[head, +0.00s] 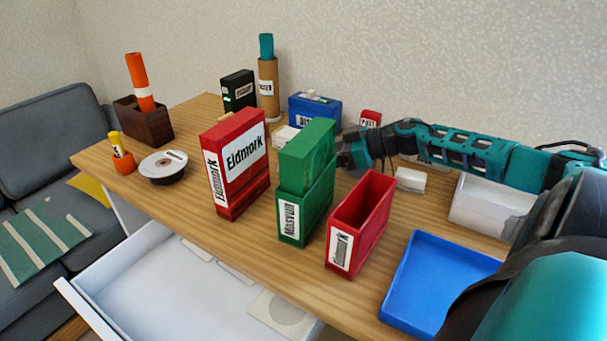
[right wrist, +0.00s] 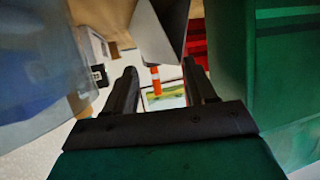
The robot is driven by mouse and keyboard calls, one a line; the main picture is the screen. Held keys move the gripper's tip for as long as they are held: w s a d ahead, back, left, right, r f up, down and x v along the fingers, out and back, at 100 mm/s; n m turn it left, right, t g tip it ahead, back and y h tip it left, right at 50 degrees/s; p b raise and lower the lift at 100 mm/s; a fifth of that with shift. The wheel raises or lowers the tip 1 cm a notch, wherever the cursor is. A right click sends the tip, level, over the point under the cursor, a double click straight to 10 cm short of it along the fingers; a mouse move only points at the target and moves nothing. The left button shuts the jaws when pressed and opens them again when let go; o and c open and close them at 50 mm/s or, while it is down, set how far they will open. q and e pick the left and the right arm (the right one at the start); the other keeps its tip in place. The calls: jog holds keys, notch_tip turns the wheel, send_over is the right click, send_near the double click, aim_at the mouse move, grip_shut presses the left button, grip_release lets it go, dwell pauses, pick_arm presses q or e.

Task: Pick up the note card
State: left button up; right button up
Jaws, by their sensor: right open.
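I cannot tell for sure which thing is the note card. Flat pale cards (head: 235,273) lie in the open white drawer, and a square sleeve with a round mark (head: 280,311) lies near its right end. My right gripper (head: 348,152) is over the table, close behind the green box (head: 308,180), which hides part of its fingers. In the right wrist view its two dark fingers (right wrist: 160,78) are apart, with nothing held between them. Beyond them an orange-and-white item and a small coloured picture (right wrist: 176,97) show, blurred. My left gripper is not in view.
A red Eidmork box (head: 238,160) stands left of the green box, and an open red box (head: 360,222) stands right of it. A blue tray (head: 440,282) lies at the front right. The open drawer (head: 130,275) juts out below the table edge. A disc spindle (head: 163,167) stands left.

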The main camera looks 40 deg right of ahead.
jog(key=shift+x, duration=1.35)
grip_shut()
